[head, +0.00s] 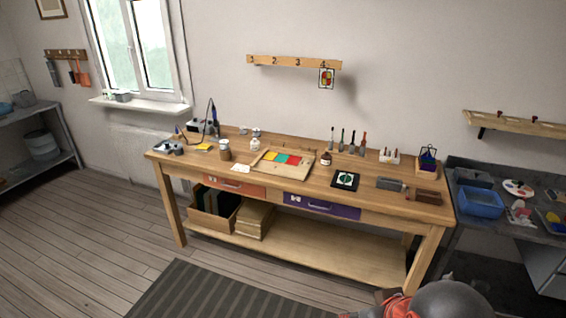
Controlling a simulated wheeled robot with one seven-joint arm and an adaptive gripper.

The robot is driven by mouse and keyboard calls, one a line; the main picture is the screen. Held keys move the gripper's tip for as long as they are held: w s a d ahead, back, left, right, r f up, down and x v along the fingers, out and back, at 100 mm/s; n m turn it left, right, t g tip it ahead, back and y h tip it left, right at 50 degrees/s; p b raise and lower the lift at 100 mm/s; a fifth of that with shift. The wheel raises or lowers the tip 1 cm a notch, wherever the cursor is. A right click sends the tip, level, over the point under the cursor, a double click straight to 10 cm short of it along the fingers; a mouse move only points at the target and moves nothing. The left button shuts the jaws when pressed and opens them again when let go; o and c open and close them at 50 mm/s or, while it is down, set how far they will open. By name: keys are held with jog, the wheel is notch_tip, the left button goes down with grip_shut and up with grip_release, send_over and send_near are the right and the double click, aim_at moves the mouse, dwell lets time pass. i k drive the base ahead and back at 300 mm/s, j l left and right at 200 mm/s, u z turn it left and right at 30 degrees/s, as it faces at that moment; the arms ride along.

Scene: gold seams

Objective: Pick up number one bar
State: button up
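I cannot make out a bar marked number one. On the wooden workbench (330,190), a grey block (390,184) and a brown block (425,196) lie near the right end; no number is readable on either. A wooden rail (284,62) on the wall above carries the numbers 1 to 4. A small coloured panel (326,78) hangs under number 4, and nothing hangs under 1, 2 or 3. Only part of my own arm shows at the bottom edge; my gripper's fingers are not in view.
A board with coloured panes (284,158), a dark tile (345,180), a brown bottle (326,158) and upright tools stand on the bench. A side table with a blue bin (480,201) is at right. The floor before the bench is clear, with a striped mat (215,295).

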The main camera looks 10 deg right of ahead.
aim_at(275, 143)
jog(key=i+l+u, duration=0.1)
jog(key=i+u, duration=0.25)
jog(key=i, duration=2.85)
